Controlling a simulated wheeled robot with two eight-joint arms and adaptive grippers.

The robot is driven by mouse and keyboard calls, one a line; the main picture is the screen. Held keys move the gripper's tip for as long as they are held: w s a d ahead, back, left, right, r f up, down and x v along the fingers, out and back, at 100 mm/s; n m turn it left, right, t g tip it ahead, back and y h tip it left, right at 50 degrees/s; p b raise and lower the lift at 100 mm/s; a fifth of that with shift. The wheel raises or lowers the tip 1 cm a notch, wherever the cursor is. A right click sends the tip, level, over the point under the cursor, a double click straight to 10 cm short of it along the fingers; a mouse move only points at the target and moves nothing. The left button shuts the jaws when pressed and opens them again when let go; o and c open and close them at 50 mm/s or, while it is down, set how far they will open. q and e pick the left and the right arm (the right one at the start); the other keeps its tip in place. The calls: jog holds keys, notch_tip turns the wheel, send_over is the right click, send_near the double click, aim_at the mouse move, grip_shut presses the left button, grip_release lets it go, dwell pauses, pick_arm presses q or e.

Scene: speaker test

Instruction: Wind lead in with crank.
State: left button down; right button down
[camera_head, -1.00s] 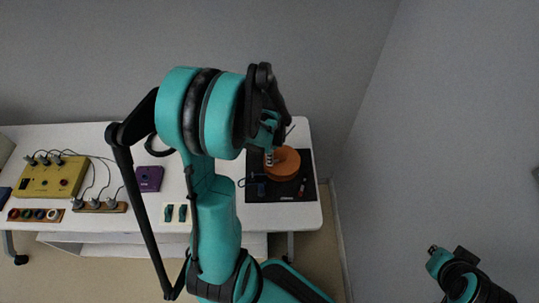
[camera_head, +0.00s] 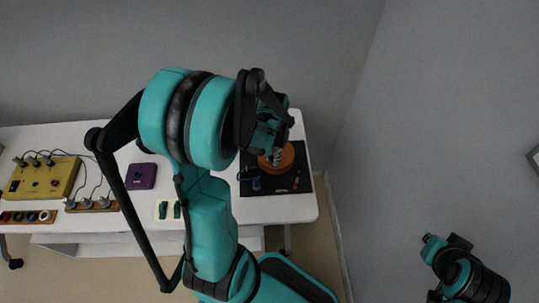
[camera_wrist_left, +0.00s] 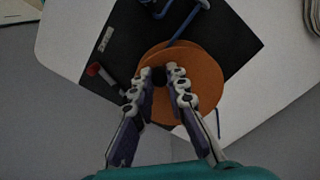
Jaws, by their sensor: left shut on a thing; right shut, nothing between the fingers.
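An orange reel (camera_head: 289,163) lies on a black mat at the table's right end; the left wrist view shows its flat round disc (camera_wrist_left: 207,80). My left gripper (camera_head: 277,157) is over the reel. In the left wrist view its fingers (camera_wrist_left: 160,76) are shut on a small dark knob, apparently the crank's, most of which they hide. A blue lead (camera_wrist_left: 184,24) runs from the reel's edge over the mat. My right gripper (camera_head: 430,240) is shut and empty, far to the right, away from the table.
The black mat (camera_head: 250,187) also carries a small red-tipped item (camera_head: 297,183). A purple box (camera_head: 141,176), a yellow panel with plugs (camera_head: 42,178) and a strip of coloured rings (camera_head: 28,217) stand further left on the white table. A wall is behind and to the right.

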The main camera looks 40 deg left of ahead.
pick_arm(q)
jog(key=shift+w+d+n, duration=0.2)
jog(key=shift+d+n, duration=0.15)
jog(key=shift+n, duration=0.6)
jog(key=shift+w+d+n, duration=0.2)
jog(key=shift+d+n, duration=0.15)
jog(key=shift+n, duration=0.6)
jog(key=c, duration=1.5)
grip_release()
notch_tip(320, 180, up, 12)
